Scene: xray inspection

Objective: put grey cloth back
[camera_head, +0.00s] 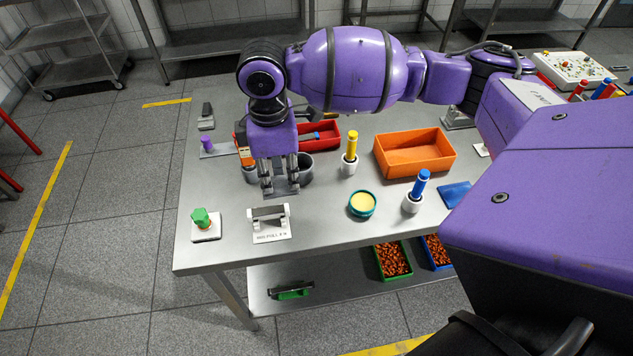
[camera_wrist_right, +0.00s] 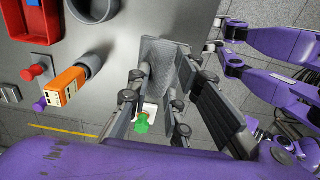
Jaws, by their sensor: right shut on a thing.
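My right gripper (camera_head: 281,188) points down above the near left part of the metal table, shut on the grey cloth (camera_head: 290,187). In the right wrist view the cloth (camera_wrist_right: 163,50) shows as a flat, ribbed grey piece between the fingers of the right gripper (camera_wrist_right: 163,78). It partly hides behind the fingers in the head view. A white labelled stand (camera_head: 272,234) with raised sides is just in front of the gripper, toward the table's near edge, and apart from it. My left gripper is not recognisable in either view.
A green knob on a white base (camera_head: 202,227) stands left of the stand. Behind the gripper are an orange-and-white block (camera_head: 247,163), a grey cup (camera_head: 305,170) and a red bin (camera_head: 320,136). A teal round dish (camera_head: 362,204) is to the right.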

